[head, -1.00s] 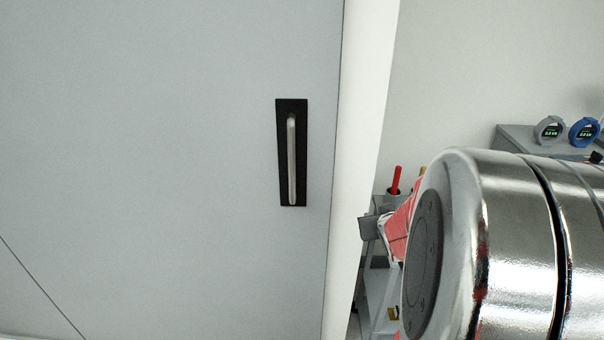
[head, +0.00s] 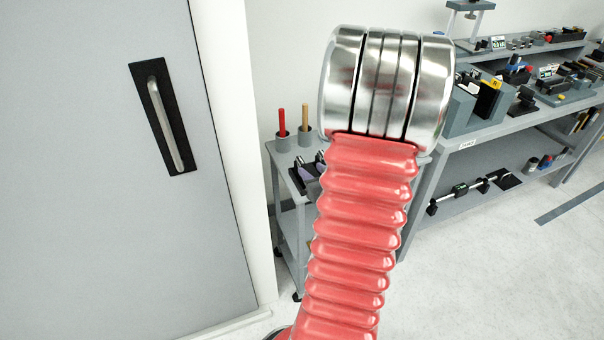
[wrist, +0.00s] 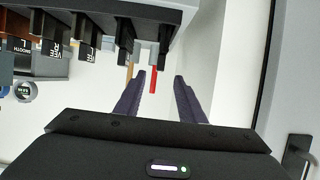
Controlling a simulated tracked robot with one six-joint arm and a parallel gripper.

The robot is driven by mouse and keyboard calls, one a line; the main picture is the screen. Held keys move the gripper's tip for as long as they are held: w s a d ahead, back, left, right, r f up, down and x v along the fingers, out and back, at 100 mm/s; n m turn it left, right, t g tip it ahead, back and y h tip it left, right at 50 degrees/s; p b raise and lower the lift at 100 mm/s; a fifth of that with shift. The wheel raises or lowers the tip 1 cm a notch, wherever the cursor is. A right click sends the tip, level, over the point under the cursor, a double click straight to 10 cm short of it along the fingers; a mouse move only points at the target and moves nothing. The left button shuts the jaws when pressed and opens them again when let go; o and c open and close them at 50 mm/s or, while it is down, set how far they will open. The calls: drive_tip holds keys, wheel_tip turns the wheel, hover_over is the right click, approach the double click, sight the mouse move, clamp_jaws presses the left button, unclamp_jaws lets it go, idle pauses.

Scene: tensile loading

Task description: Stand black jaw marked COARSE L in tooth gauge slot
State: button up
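My gripper (wrist: 159,76) shows in the wrist view with its two dark fingers apart and nothing between them. Several black jaws with white lettering stand in a row along a grey rack at the upper left of the wrist view. One label reads SMOOTH L (wrist: 21,45) and another seems to read VEE R (wrist: 54,48). More black pieces (wrist: 124,35) show nearer the fingers, with no readable marking. I cannot make out a COARSE L label or pick out the tooth gauge slot. In the head view my arm hides the area behind it.
A grey cart (head: 293,225) holds a red-handled tool (head: 282,122), a wooden-handled one (head: 305,118) and small dark items. A grey workbench (head: 480,148) with several tools and blocks runs right. A grey door (head: 90,190) with a handle (head: 166,125) is left. Floor at lower right is clear.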

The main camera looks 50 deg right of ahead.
sight(304, 164)
drive_tip(key=shift+x, duration=4.3)
drive_tip(key=shift+x, duration=2.6)
drive_tip(key=shift+a+f, duration=0.1)
drive_tip(key=shift+f, duration=0.1)
drive_tip(key=shift+c, duration=0.4)
clamp_jaws()
drive_tip(key=shift+r, duration=0.15)
